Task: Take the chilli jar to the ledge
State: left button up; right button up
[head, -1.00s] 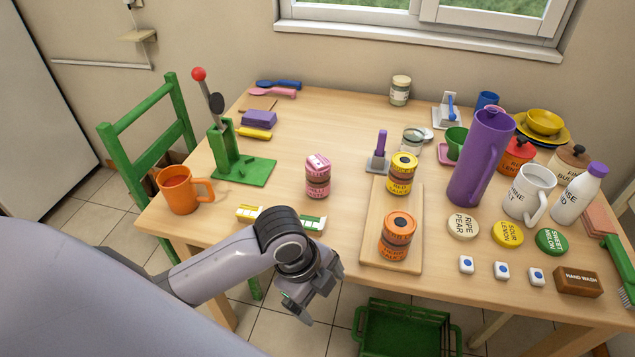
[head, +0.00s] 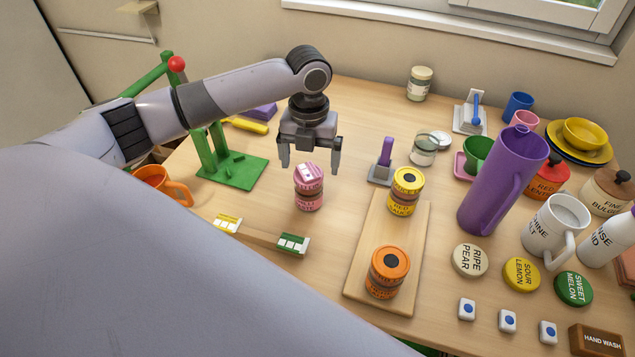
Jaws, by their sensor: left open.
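A pink jar (head: 309,187), seemingly two tiers stacked, stands upright on the table left of the wooden board. A yellow jar stack (head: 405,191) and an orange jar stack (head: 387,271) stand on the board. My right gripper is not in view.
A green lever press (head: 230,168) and an orange mug (head: 165,185) stand left. A purple jug (head: 500,185), white mug (head: 553,225) and round lids crowd the right. A purple-handled tool (head: 384,160) stands near the board. The back middle of the table is fairly clear.

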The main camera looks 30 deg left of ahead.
aim_at(309, 191)
pick_arm(q)
jog(key=f, duration=0.6)
jog(key=shift+s+a+f, duration=0.1)
jog(key=shift+s+f, duration=0.15)
jog(key=shift+f, duration=0.15)
jog(key=shift+r, duration=0.1)
jog(key=c, duration=1.3)
